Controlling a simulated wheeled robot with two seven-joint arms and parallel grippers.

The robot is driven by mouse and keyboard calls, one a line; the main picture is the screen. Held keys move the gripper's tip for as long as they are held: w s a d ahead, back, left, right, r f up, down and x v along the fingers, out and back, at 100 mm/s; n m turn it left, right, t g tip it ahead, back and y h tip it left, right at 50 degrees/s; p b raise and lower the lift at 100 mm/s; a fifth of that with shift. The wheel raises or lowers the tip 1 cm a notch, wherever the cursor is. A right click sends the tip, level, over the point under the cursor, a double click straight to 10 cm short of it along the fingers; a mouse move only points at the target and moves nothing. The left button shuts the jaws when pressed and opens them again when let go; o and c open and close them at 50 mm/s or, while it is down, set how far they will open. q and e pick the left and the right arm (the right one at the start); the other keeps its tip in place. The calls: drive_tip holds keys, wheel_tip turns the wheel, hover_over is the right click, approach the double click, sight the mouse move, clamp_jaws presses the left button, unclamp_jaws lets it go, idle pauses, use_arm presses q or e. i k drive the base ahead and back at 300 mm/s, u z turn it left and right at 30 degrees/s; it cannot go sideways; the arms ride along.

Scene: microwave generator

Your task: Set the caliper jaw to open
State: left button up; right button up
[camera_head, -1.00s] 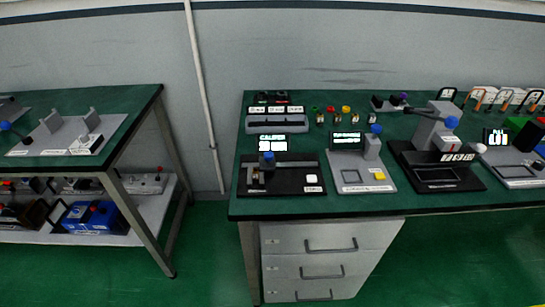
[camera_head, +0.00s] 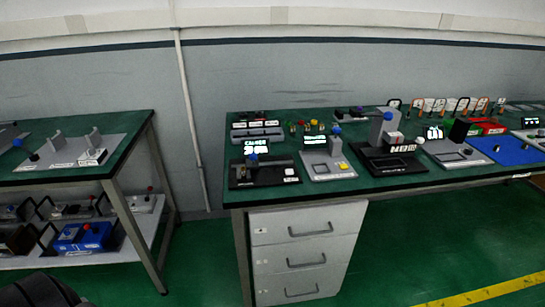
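The caliper station (camera_head: 262,171) is a black base plate near the left front corner of the right-hand green workbench. It carries a grey rail, a small blue knob (camera_head: 253,157) on the jaw slider, a lit display (camera_head: 256,146) labelled "CALIPER" and a white button (camera_head: 290,171). The jaw is too small to tell whether it is open or shut. Neither gripper shows. A dark part at the bottom left corner is probably mine.
A grey drawer cabinet (camera_head: 304,250) stands under the workbench (camera_head: 390,184). Other fixtures line its top, including a grey device (camera_head: 326,164) beside the caliper. A second bench (camera_head: 121,158) with a lower shelf stands left. Green floor is clear in front.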

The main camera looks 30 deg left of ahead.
sight(252, 162)
drive_tip(key=z, duration=0.2)
drive_tip(key=i, duration=1.35)
drive_tip(key=u, duration=0.8)
